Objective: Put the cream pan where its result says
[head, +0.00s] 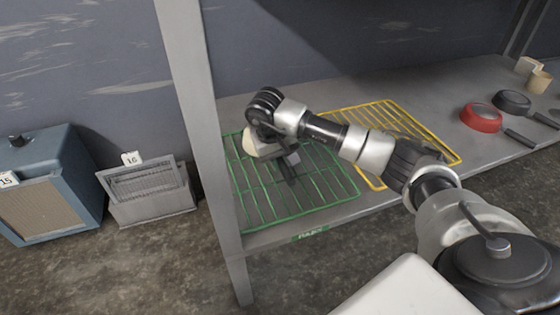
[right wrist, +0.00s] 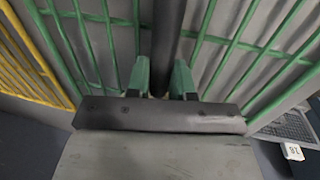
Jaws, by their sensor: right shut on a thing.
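The cream pan (head: 249,143) is mostly hidden behind my right gripper in the head view; only a pale edge shows. My right gripper (head: 289,161) is over the green wire rack (head: 318,190) on the shelf. In the right wrist view its green-tipped fingers (right wrist: 160,80) are shut on a dark handle (right wrist: 168,32), with the green rack's bars behind it. I cannot tell whether the pan touches the rack. No result mark on the pan is visible. My left gripper is not in view.
A yellow wire rack (head: 436,147) lies right of the green one. A red pan (head: 481,118) and a black pan (head: 512,101) stand further right. A green label (head: 311,234), too small to read, is on the shelf edge. A shelf post (head: 193,75) stands left.

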